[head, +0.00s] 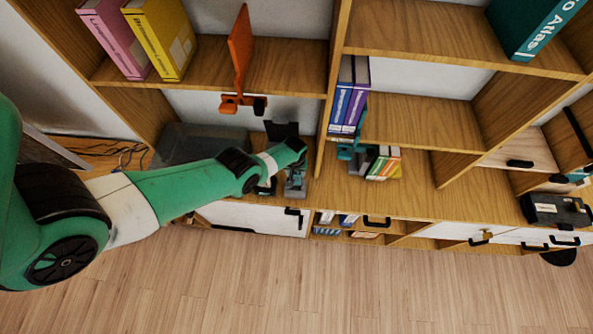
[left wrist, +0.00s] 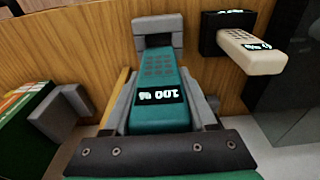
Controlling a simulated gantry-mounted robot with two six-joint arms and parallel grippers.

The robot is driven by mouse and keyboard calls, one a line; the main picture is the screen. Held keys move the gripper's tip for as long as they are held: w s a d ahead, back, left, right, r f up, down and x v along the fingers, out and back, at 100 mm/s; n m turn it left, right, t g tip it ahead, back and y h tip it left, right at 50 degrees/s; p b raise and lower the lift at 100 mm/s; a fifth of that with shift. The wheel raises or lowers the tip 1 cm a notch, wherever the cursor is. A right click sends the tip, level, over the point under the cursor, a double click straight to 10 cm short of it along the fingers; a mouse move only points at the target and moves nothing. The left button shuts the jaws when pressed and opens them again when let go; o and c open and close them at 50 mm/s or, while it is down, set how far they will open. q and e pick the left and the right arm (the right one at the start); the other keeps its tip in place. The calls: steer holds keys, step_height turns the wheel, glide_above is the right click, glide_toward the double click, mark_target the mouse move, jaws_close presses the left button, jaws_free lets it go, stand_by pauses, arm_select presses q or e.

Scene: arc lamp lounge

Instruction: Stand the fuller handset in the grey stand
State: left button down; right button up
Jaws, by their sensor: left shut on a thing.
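My left gripper (left wrist: 162,110) is shut on a teal handset (left wrist: 160,115), with a grey finger on each side. The handset's display reads 100 %, upside down in the left wrist view. Its far keypad end meets the grey stand (left wrist: 157,26); I cannot tell whether it is seated. In the head view the grey stand (head: 296,188) is at the shelf's front, under my left wrist. A cream handset (left wrist: 252,52) sits at a black stand (left wrist: 225,20) beside it; its display is too small to read surely. My right gripper is not in view.
The shelf right of the small books has bare room.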

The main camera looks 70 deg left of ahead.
mark_target(295, 172)
arm_select(q)
step_height(295, 172, down, 8)
steer(key=b, duration=0.6)
steer(key=shift+d+r, duration=0.1)
steer(key=shift+r, duration=0.3)
steer(key=shift+f, duration=0.15)
steer(key=shift+c, duration=1)
jaws_free()
steer(key=r+p, duration=0.4)
steer(key=d+r+p, duration=0.1)
steer(key=r+p, duration=0.7)
steer(key=p, duration=0.1)
steer(key=shift+s+d+r, duration=0.15)
steer(key=shift+s, duration=0.2)
